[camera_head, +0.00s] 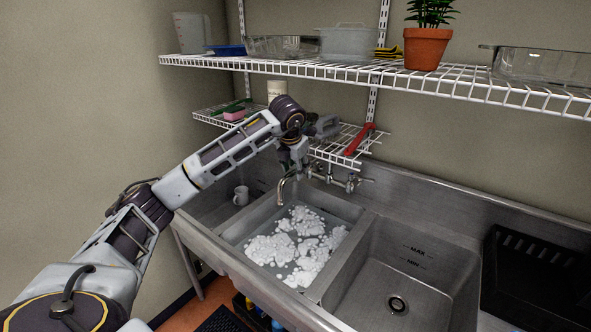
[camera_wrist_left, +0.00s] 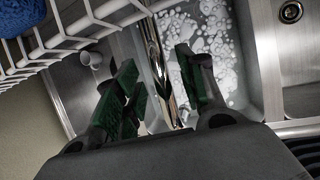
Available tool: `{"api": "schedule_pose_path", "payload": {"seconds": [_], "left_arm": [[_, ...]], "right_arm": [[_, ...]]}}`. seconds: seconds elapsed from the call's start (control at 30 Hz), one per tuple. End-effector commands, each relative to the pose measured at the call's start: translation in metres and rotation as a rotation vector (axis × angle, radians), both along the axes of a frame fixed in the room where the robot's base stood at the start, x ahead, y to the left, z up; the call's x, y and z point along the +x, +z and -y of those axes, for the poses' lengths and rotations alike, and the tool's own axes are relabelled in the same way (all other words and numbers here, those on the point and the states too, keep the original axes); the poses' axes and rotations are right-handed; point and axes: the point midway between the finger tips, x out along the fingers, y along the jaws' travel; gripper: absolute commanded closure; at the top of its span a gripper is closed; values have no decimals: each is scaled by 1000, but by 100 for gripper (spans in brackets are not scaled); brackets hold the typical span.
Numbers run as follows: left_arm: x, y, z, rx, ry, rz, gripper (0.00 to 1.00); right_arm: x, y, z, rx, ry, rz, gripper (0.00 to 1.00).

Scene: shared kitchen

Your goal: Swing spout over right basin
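The metal spout (camera_head: 283,187) curves down over the foam-filled left basin (camera_head: 232,232). In the left wrist view the spout (camera_wrist_left: 152,48) shows as a shiny tube running between my fingers. The right basin (camera_head: 378,295) is empty, with a drain and MAX and MIN marks. My left gripper (camera_head: 298,165) is at the faucet, just above the spout's base. In the left wrist view its green-padded fingers (camera_wrist_left: 157,68) are spread on either side of the spout, with gaps visible. Whether either pad touches it is unclear. My right gripper is out of view.
Faucet handles (camera_head: 352,182) are on the back wall. A mug (camera_head: 241,195) stands left of the foam. A black rack (camera_head: 535,275) is at right. A long shelf (camera_head: 460,86) runs above.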

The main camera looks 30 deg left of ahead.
Motion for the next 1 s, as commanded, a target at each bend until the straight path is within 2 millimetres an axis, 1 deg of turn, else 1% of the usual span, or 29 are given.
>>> {"api": "schedule_pose_path", "payload": {"seconds": [0.1,0.2,0.53,0.57,0.83,0.87,1.0], "left_arm": [[3,-9,-2,0,1,-2,60],[5,-13,-2,0,1,-1,60],[6,-14,-3,0,0,-1,60],[6,-14,-3,0,0,-1,63],[6,-14,-2,0,0,-1,97],[6,-14,-3,0,0,-1,100],[6,-14,-3,0,0,-1,100]], "right_arm": [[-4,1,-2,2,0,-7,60],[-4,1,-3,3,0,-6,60],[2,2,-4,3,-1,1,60],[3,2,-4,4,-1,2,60],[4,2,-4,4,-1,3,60],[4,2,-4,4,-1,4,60],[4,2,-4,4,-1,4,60]]}}
